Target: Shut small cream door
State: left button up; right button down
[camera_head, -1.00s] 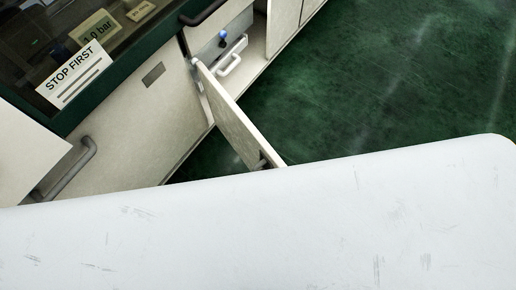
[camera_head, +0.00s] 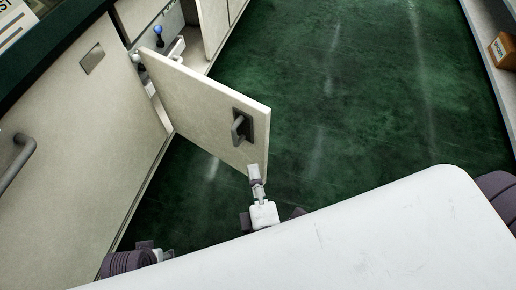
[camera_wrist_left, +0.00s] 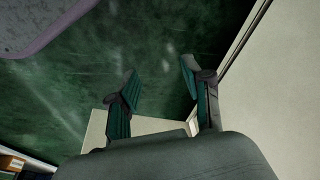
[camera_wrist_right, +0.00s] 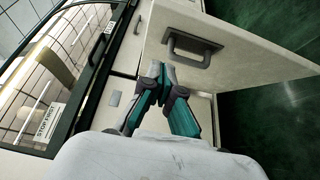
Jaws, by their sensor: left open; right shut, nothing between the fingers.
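The small cream door (camera_head: 198,98) stands wide open, swung out from the cabinet over the green floor. Its dark bar handle (camera_head: 241,128) is near its free edge. My right gripper (camera_head: 255,176) is shut and empty, at the door's lower free corner; I cannot tell whether it touches. In the right wrist view the door (camera_wrist_right: 250,52) and its handle (camera_wrist_right: 189,47) lie just beyond the shut fingertips (camera_wrist_right: 159,70). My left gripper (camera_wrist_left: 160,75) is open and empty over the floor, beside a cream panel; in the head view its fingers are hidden.
The cabinet opening behind the door shows a blue-knobbed fitting (camera_head: 158,32). A closed cream panel (camera_head: 85,120) with a grey handle (camera_head: 18,165) is at the left. An orange box (camera_head: 503,50) sits on a shelf at the right. The green floor (camera_head: 350,100) between is clear.

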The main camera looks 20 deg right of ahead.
jog(key=p, duration=0.1)
send_near(254, 113)
jog(key=w, duration=0.5)
pick_arm(q)
jog(key=shift+s+f, duration=0.15)
jog(key=shift+f, duration=2.05)
pick_arm(e)
jog(key=shift+w+d+f, duration=0.15)
jog(key=shift+w+d, duration=0.1)
jog(key=shift+w, duration=0.4)
jog(key=shift+d, duration=0.1)
